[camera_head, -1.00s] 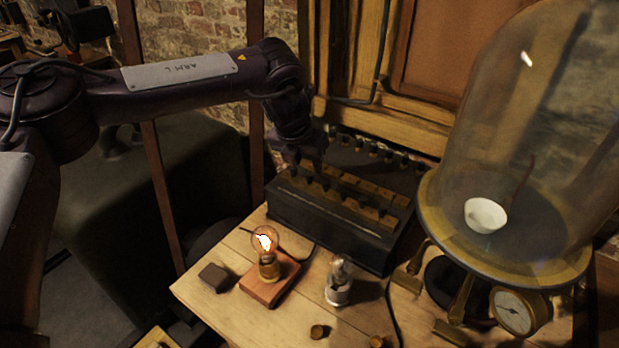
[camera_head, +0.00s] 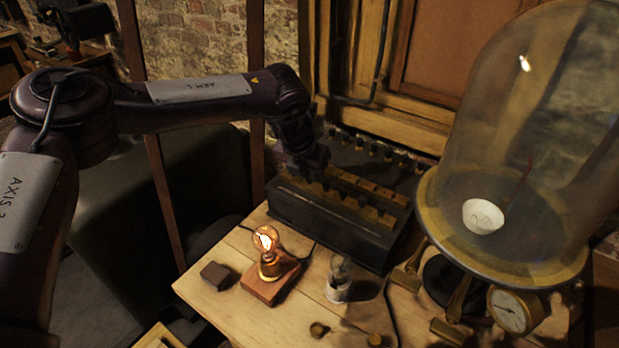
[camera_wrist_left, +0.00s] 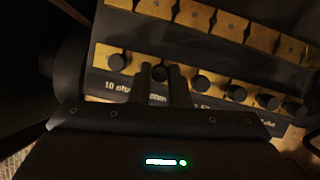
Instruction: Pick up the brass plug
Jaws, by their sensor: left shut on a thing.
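A dark plug box (camera_head: 335,228) with brass blocks along its top stands on the wooden table. It holds a row of brass plugs with round black knobs, such as this one in the left wrist view (camera_wrist_left: 201,83). My left gripper (camera_head: 318,176) is over the box's top, and its two fingers (camera_wrist_left: 163,82) point down at the plug row. They are shut on a plug, whose black knob (camera_wrist_left: 158,73) shows between them. Its brass part is hidden, so I cannot tell whether it is seated or raised. My right gripper is not in view.
A lit bulb (camera_head: 266,246) on a wooden base, a dark block (camera_head: 215,275), a small glass jar (camera_head: 339,281) and two small brass pieces (camera_head: 318,329) stand in front of the box. A large glass bell jar (camera_head: 540,130) with a gauge (camera_head: 510,312) stands right.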

